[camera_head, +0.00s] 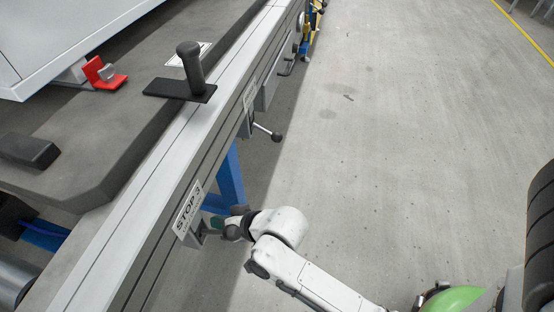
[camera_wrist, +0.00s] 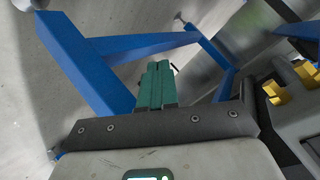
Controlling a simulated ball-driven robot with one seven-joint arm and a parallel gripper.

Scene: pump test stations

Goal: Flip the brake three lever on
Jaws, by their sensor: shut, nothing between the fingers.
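A label reading STOP 3 (camera_head: 188,210) is on the side of the long grey rail. A small grey bracket (camera_head: 196,237) sits just below it, partly behind my gripper. My gripper (camera_head: 217,223) is beside this bracket, at the rail's side; whether it touches is not clear. In the wrist view its green fingers (camera_wrist: 158,84) are closed together with nothing between them. A lever with a round black knob (camera_head: 276,135) sticks out from the rail farther up. No lever at the STOP 3 bracket can be made out, and its label does not say brake.
Blue frame legs (camera_head: 229,174) stand under the rail; blue bars (camera_wrist: 80,62) also show in the wrist view. A black upright handle (camera_head: 190,66) is on top of the rail. Yellow parts (camera_wrist: 291,86) show at right in the wrist view. The floor to the right is clear.

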